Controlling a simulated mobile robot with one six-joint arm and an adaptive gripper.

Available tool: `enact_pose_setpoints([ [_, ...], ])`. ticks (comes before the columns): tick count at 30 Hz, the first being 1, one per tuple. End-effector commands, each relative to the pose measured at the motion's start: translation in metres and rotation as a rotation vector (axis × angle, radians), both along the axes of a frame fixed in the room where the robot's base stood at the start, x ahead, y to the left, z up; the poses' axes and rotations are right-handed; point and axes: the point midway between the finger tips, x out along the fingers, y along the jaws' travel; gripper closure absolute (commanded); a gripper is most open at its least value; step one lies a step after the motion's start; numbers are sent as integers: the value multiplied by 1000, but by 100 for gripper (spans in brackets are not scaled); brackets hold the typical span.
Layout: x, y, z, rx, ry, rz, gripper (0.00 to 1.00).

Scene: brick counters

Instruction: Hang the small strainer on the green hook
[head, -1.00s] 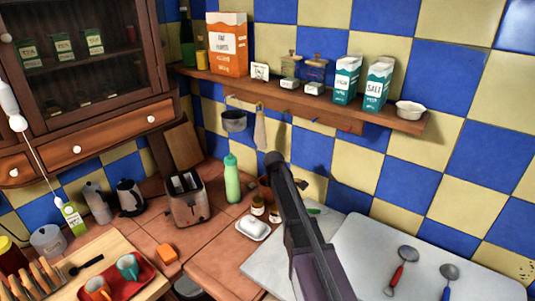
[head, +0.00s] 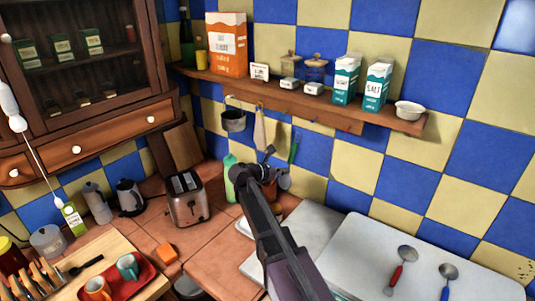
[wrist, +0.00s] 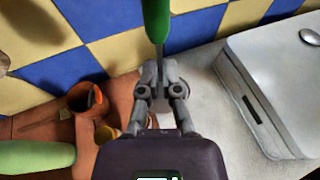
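A utensil with a green handle, which I take for the small strainer (head: 294,148), stands with its handle up in front of the tiled wall, below the shelf. A grey round part shows low beside my arm; most of its lower end is hidden. In the wrist view the green handle (wrist: 157,18) points away at the top, and its thin metal shaft runs down between the fingertips of my gripper (wrist: 160,85), which are shut on it. In the head view my arm covers the fingertips. Small hooks sit under the shelf; I cannot make out a green one.
The wooden shelf (head: 400,122) carries boxes, jars and a white bowl. A small pot (head: 233,120) hangs under its left part. A green bottle (head: 230,178), a toaster (head: 186,199) and an orange-brown pot (wrist: 86,98) stand near my arm. Red-handled (head: 402,266) and blue-handled (head: 447,281) utensils lie at right.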

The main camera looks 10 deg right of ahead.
Motion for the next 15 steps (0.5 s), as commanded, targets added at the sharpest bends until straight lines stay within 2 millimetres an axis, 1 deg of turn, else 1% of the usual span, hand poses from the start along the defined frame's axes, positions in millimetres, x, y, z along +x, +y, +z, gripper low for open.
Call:
enact_pose_setpoints([
  [3,7,12,18,-84,-46,122,100],
  [9,25,37,45,-202,-133,276,100],
  [12,30,48,54,-235,-163,312,100],
  [15,33,54,59,-254,-180,332,100],
])
